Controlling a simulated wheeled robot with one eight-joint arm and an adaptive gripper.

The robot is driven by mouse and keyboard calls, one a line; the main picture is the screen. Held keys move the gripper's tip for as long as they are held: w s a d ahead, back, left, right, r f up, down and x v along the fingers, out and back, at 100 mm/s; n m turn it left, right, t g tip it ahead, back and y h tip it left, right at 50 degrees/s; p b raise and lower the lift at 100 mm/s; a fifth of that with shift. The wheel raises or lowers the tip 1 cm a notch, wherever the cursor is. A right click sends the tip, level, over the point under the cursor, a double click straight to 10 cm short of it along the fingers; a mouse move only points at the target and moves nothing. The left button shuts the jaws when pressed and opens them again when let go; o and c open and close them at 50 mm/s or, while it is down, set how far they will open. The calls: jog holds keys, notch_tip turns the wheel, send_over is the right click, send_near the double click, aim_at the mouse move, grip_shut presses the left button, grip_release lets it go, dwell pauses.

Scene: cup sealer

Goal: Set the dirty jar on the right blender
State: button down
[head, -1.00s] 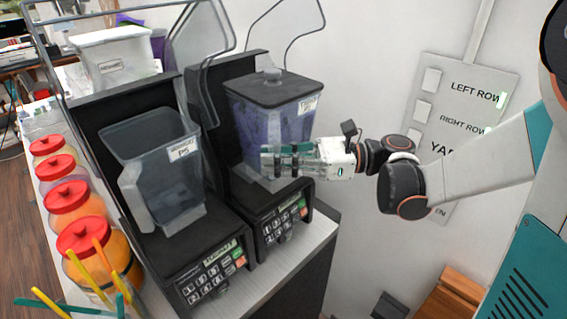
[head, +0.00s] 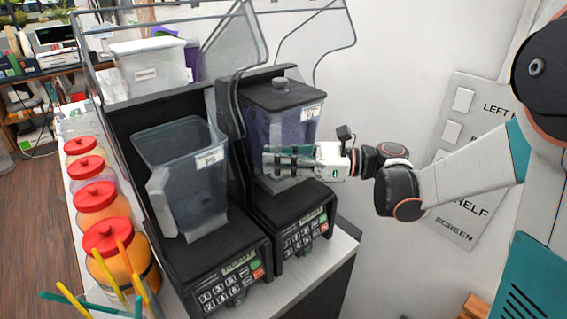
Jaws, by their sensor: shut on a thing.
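The dirty jar (head: 283,108), tinted purple inside with a black lid and a white label, stands upright at the right blender (head: 290,215). Its base is at the black blender top; whether it is fully seated I cannot tell. My gripper (head: 290,162) is at the jar's lower front right and is shut on it, with its fingers across the jar's lower part. The left blender (head: 215,262) bears a clear, empty-looking jar (head: 190,180) with a handle and a label.
Clear sound covers (head: 238,45) stand raised behind both blenders. Several red-lidded jars (head: 105,235) line the counter's left side, with coloured straws (head: 105,275) at the front. A white bin (head: 150,70) is at the back. A wall switch panel (head: 455,190) is behind my arm.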

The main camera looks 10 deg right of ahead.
jog(key=shift+w+a+f+b, duration=0.3)
jog(key=shift+w+a, duration=0.1)
jog(key=shift+w, duration=0.2)
jog(key=shift+w+a+f+b, duration=0.15)
jog(key=shift+w+a+f, duration=0.1)
jog(key=shift+w+a, duration=0.25)
jog(key=shift+w+d, duration=0.1)
jog(key=shift+d, duration=0.15)
dwell(0.3)
jog(key=shift+f+b, duration=1.2)
jog(key=shift+b, duration=0.15)
dwell(1.8)
jog(key=c, duration=1.5)
grip_release()
jog(key=shift+c, duration=0.2)
jog(key=d, duration=0.4)
jog(key=s+d, duration=0.1)
jog(key=d, duration=0.3)
jog(key=s+d, duration=0.1)
jog(key=d, duration=0.3)
